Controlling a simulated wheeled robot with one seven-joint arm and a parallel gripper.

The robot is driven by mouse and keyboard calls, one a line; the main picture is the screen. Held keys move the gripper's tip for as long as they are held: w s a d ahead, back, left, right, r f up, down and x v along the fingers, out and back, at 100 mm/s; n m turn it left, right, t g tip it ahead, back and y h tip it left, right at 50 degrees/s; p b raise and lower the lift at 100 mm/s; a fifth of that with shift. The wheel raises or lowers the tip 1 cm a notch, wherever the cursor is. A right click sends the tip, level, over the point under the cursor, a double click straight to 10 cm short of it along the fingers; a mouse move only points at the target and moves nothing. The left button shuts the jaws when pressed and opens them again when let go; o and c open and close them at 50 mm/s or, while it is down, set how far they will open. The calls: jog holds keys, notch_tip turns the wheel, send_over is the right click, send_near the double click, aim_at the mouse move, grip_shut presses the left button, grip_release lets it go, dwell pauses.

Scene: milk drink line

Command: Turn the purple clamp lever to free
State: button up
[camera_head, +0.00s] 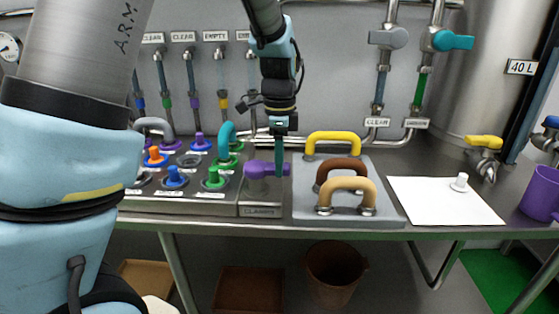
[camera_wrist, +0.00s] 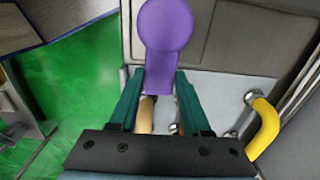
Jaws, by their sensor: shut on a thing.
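The purple clamp lever (camera_head: 262,169) sits on the grey clamp block (camera_head: 262,210) at the middle of the bench. In the head view its round end is at the left and its arm points right. It also shows in the wrist view (camera_wrist: 166,28), with its narrow arm running down between the teal fingers. My gripper (camera_head: 281,168) points down at the lever's right end. In the wrist view my gripper (camera_wrist: 161,95) has its fingers on either side of the lever's arm, shut on it. The lever's far tip is partly hidden by the fingers in the head view.
A grey plate with yellow (camera_head: 333,139), brown (camera_head: 342,169) and tan (camera_head: 347,192) handles stands close on the right. The panel of coloured couplings (camera_head: 185,205) is on the left. A white sheet (camera_head: 430,207) with a small white piece (camera_head: 459,182) and a purple jug (camera_head: 541,195) are farther right.

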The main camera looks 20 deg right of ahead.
grip_shut()
dwell(0.8)
